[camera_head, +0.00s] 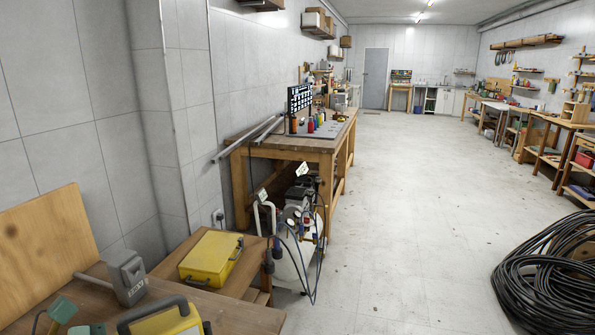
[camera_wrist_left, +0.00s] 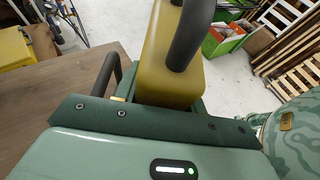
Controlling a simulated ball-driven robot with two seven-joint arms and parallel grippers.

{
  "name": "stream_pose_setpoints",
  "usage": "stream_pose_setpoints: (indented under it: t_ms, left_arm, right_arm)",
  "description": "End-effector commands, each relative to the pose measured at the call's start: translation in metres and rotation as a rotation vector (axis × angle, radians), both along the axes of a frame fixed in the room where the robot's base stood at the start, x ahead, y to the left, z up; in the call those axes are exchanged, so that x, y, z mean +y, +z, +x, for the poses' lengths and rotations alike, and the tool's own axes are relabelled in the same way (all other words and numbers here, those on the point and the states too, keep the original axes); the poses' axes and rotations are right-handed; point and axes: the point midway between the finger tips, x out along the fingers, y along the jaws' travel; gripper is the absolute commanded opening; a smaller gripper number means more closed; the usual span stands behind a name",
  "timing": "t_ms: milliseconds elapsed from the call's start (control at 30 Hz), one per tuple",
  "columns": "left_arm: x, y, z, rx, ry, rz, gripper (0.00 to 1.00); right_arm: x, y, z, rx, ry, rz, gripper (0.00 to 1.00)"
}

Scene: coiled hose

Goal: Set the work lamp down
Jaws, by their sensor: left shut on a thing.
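The work lamp (camera_head: 165,322) is yellow with a dark carrying handle. It shows at the bottom edge of the head view, in front of the near wooden bench, and its lower part is cut off. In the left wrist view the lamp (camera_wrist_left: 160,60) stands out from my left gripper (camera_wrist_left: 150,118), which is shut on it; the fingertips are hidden. In that view the floor shows beyond the lamp and the bench top lies to its left. I cannot tell whether the lamp touches the bench. My right gripper is not in view.
A yellow case (camera_head: 211,257) sits behind the mallet. A strip of bench at the front right is bare. A coiled black hose (camera_head: 548,275) lies on the floor at right.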

Motion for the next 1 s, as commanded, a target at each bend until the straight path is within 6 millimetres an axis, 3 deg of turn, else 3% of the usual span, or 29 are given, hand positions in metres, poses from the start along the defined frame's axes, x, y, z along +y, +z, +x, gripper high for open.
stream_pose_setpoints:
  t_ms: [367,667,1000]
  left_arm:
    - [-0.008,-0.026,-0.013,-0.004,0.002,-0.004,0.00]
    - [-0.012,-0.013,-0.007,-0.007,0.037,-0.001,0.00]
    - [-0.012,-0.016,-0.008,-0.003,0.031,0.001,0.00]
  right_arm:
    - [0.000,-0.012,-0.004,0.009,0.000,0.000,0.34]
    - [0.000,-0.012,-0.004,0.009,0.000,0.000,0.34]
    - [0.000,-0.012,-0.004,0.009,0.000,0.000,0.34]
